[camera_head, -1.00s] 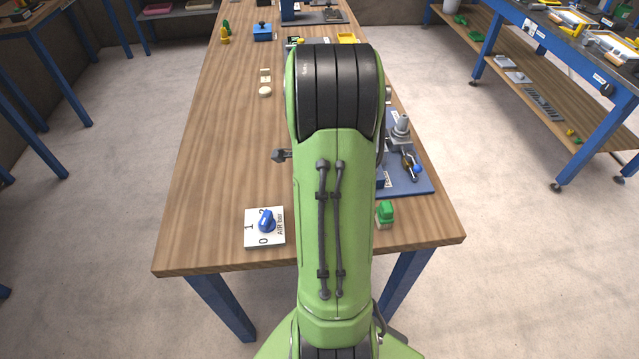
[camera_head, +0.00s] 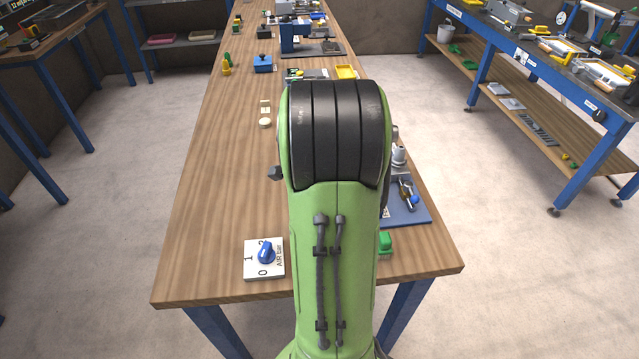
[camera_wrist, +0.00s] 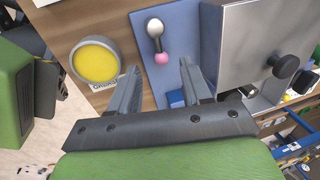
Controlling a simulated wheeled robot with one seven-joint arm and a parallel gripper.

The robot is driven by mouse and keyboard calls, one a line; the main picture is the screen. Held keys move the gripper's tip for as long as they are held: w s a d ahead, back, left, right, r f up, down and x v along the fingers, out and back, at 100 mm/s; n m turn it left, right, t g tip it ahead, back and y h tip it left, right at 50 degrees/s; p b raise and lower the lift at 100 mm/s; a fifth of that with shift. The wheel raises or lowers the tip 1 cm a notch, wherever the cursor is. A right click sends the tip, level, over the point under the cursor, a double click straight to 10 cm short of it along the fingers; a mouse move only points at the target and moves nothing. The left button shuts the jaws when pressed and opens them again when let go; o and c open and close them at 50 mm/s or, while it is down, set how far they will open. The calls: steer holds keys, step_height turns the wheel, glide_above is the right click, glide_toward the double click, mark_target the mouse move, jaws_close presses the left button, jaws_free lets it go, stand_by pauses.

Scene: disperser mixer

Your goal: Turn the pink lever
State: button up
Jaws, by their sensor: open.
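The pink lever (camera_wrist: 161,57) shows in the wrist view as a short metal lever with a pink ball at its lower end and a round silver head above. It is mounted on a blue plate (camera_wrist: 182,20). My gripper (camera_wrist: 159,70) is open, its two fingers on either side of the picture's middle. The pink ball appears between and just beyond the fingertips; no contact is visible, and the exact gap cannot be told. In the head view my green arm hides the lever and my gripper.
In the wrist view, a yellow round button (camera_wrist: 95,61) is left of the fingers, and a grey metal box (camera_wrist: 245,45) with a black knob (camera_wrist: 284,65) is close on the right. In the head view, a blue rotary switch (camera_head: 266,253) sits on the wooden table; the table's left side is largely clear.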

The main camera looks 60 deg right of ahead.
step_height(320, 180, up, 10)
steer(key=s+a+p, duration=0.1)
steer(key=p, duration=0.1)
steer(key=shift+s+a, duration=0.15)
steer(key=shift+a, duration=0.1)
